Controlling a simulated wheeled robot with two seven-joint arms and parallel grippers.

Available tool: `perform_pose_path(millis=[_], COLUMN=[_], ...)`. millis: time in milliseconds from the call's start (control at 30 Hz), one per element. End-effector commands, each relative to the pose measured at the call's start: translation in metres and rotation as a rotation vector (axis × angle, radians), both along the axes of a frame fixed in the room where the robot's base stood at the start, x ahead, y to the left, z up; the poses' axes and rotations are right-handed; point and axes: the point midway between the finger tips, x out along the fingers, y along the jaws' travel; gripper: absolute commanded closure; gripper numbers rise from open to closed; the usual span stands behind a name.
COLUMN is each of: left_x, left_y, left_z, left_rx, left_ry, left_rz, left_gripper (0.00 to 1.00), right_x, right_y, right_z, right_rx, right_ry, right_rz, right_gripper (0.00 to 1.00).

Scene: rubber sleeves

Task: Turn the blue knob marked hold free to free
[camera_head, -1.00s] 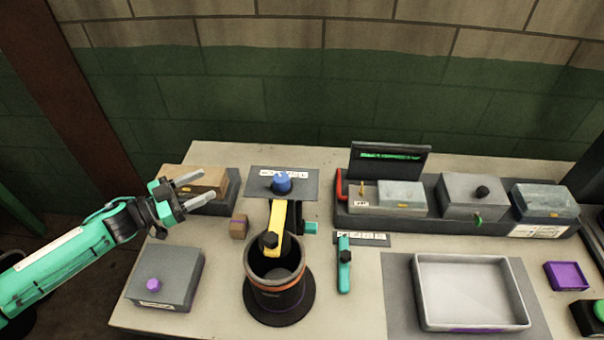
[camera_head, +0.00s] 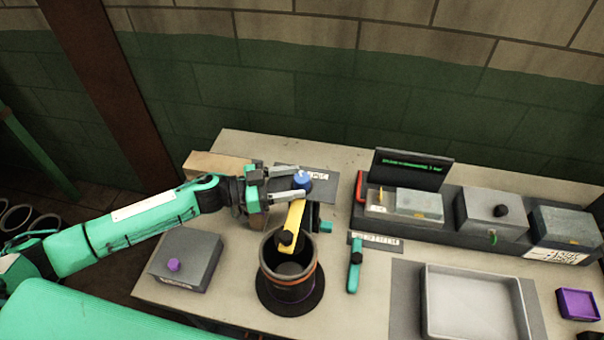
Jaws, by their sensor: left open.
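The blue knob (camera_head: 302,180) stands on a dark grey plate (camera_head: 322,187) with a white label, behind the black pot. The label's wording is too small to read, and the knob's setting cannot be told. My left gripper (camera_head: 300,186) is open and reaches in from the left. Its two pale fingers lie at the knob, one at its back left and one at its front left. Whether they touch it cannot be told. My right gripper is not in view.
A yellow arm (camera_head: 293,222) rises from the black pot (camera_head: 287,270) just in front of the knob. A teal-handled lever (camera_head: 354,268) and a white tray (camera_head: 475,305) stand to the right. A grey box with a purple knob (camera_head: 174,265) is at the front left.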

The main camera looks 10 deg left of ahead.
Motion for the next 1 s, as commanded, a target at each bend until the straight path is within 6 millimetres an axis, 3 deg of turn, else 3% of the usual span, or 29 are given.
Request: perform_pose_path(millis=[200, 600, 833, 1000], left_x=[0.009, 0.011, 0.011, 0.011], left_y=[-0.022, -0.027, -0.026, -0.026], left_z=[0.001, -0.001, -0.001, 0.0], left_rx=[-0.001, 0.0, 0.0, 0.0], left_ry=[0.0, 0.0, 0.0, -0.001], left_rz=[0.0, 0.001, 0.001, -0.006], left_gripper=[0.43, 0.43, 0.86, 0.86], right_x=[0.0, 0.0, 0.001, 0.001], right_y=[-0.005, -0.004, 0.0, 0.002], right_z=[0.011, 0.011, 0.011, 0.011], right_rx=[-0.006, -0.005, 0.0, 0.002], right_ry=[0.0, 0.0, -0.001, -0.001], right_rz=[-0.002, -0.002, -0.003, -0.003], right_gripper=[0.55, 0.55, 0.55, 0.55])
